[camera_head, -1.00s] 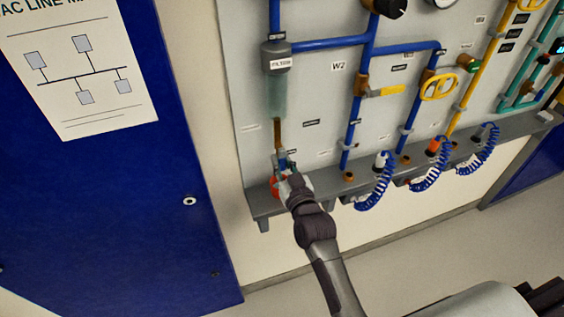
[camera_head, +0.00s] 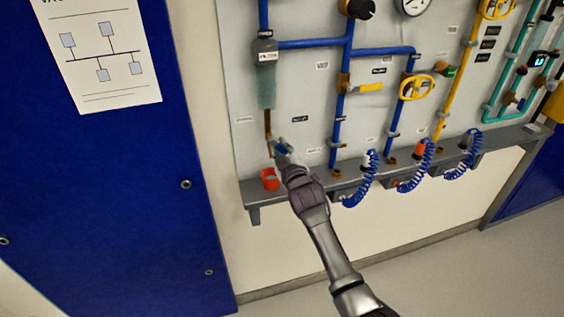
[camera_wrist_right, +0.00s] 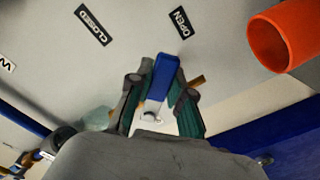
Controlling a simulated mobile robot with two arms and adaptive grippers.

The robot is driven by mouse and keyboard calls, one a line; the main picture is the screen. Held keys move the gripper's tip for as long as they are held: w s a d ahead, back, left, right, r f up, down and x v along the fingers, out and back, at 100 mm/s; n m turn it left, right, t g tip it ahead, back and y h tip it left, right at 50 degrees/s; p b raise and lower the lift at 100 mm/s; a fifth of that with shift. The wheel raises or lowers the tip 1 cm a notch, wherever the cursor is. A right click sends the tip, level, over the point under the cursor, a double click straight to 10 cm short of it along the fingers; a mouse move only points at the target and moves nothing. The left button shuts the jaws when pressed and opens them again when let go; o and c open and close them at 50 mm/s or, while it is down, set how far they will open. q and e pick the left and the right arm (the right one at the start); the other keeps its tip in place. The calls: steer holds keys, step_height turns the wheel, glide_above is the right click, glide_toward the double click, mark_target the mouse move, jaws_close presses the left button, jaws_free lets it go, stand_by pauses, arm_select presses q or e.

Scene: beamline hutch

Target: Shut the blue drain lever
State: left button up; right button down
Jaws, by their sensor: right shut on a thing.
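The blue drain lever (camera_wrist_right: 164,76) shows between the two fingers in the right wrist view. Its free end points closer to the OPEN label (camera_wrist_right: 181,22) than to the CLOSED label (camera_wrist_right: 91,25). My right gripper (camera_wrist_right: 160,92) is shut on the lever, with a finger on each side. In the head view the right gripper (camera_head: 280,149) is at the foot of the copper drain pipe (camera_head: 268,124), below the filter bowl (camera_head: 266,88), and mostly covers the lever. My left gripper is not in view.
An orange cup (camera_head: 270,180) stands on the grey ledge (camera_head: 330,177) just below the gripper; it shows at upper right in the wrist view (camera_wrist_right: 284,36). Coiled blue hoses (camera_head: 364,181) hang from the ledge to the right. A blue cabinet (camera_head: 130,190) stands left.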

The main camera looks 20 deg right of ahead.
steer(key=shift+d+r+n, duration=0.2)
steer(key=shift+n, duration=0.3)
steer(key=n, duration=0.1)
steer(key=r+n, duration=0.1)
steer(key=shift+d+n+p, duration=0.3)
steer(key=shift+n+p, duration=0.1)
steer(key=n, duration=0.2)
steer(key=shift+d+r+n+p, duration=0.2)
steer(key=shift+r+n+p, duration=0.1)
steer(key=shift+r+p, duration=0.1)
steer(key=shift+r+n, duration=0.3)
steer(key=shift+n, duration=0.7)
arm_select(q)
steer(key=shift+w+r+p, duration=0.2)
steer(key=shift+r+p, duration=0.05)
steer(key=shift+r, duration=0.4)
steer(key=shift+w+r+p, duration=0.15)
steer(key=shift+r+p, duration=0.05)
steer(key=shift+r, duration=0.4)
arm_select(e)
steer(key=shift+r+n, duration=0.25)
steer(key=shift+n, duration=0.45)
steer(key=shift+d, duration=0.1)
steer(key=c, duration=1)
jaws_free()
steer(key=shift+c, duration=0.2)
steer(key=shift+s, duration=0.1)
steer(key=s, duration=1.1)
steer(key=shift+s+d, duration=0.15)
steer(key=shift+s, duration=0.2)
